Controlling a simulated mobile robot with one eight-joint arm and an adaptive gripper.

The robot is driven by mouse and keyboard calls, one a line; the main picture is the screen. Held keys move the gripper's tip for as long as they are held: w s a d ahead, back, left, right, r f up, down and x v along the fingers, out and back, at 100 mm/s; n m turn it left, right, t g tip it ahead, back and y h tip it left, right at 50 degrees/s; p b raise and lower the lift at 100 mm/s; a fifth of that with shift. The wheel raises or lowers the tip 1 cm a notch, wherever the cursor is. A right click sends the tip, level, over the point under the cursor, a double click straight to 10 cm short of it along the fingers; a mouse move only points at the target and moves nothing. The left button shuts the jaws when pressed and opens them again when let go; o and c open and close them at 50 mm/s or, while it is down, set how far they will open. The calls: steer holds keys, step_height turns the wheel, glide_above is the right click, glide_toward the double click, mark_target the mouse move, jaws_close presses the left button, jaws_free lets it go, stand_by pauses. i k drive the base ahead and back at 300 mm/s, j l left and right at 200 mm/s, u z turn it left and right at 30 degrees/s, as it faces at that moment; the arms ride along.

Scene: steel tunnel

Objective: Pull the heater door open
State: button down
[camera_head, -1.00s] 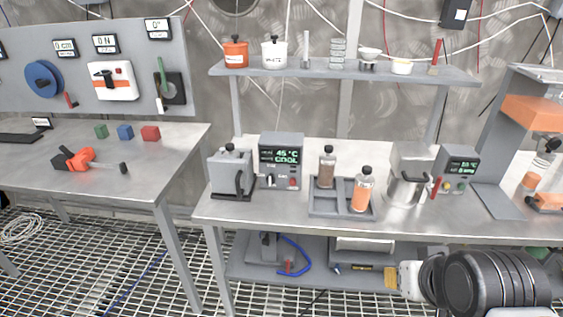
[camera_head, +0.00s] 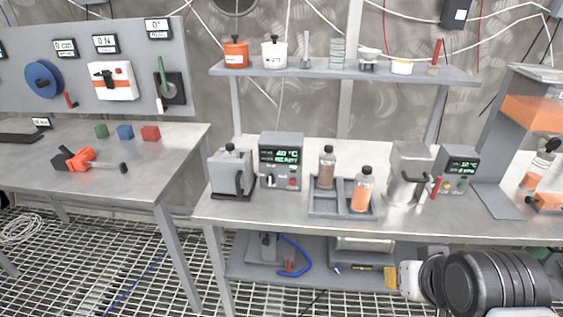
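The heater (camera_head: 231,172) looks to be the grey metal box with a black handle on its front, on the left part of the right-hand bench. Its door looks shut, with the handle low at the front. Beside it on the right stands a grey control unit (camera_head: 281,161) with a lit green display and knobs; the small text is hard to read. Part of my arm (camera_head: 490,282), black and white, shows at the lower right, in front of the bench and well away from the heater. My gripper's fingers do not show.
A grey tray (camera_head: 343,210) with two bottles sits right of the control unit. A steel pot (camera_head: 408,172) and a second display unit (camera_head: 457,170) stand farther right. A shelf (camera_head: 330,72) with containers is above. The left bench (camera_head: 90,180) holds coloured blocks and an orange-black tool.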

mark_target(228, 174)
steer(key=i+j, duration=0.25)
steer(key=j, duration=0.15)
steer(key=i+j, duration=0.55)
steer(key=j, duration=0.3)
